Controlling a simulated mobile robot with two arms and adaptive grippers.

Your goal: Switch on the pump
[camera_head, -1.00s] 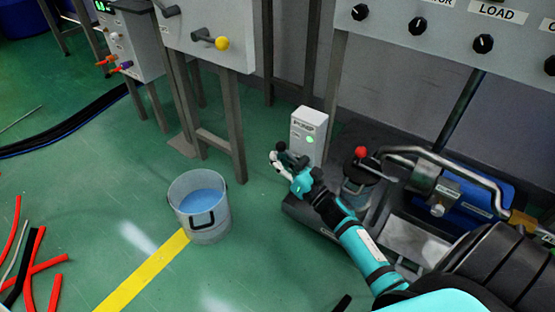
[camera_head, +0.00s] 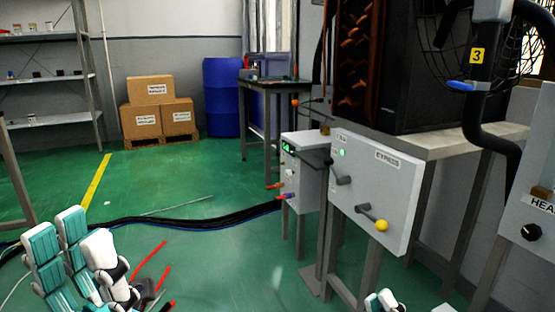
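The pump box is almost wholly out of view. A small pale edge (camera_head: 444,308) at the bottom right may be its top; I cannot tell. Its button and lamp are not visible now. My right gripper (camera_head: 383,301) shows only as white and teal tips at the bottom edge, just left of that pale edge; its opening is hidden. My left gripper (camera_head: 88,262) is at the lower left, above the floor, with teal and white parts showing. It is far from the pump area, and I see nothing held in it.
A grey bypass panel (camera_head: 375,190) with a yellow-knobbed lever (camera_head: 381,225) stands right of centre, beside a box with a green display (camera_head: 288,148). Black hoses (camera_head: 190,218) cross the floor. Cardboard boxes (camera_head: 150,90) and a blue barrel (camera_head: 221,97) stand behind. Green floor is open at left.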

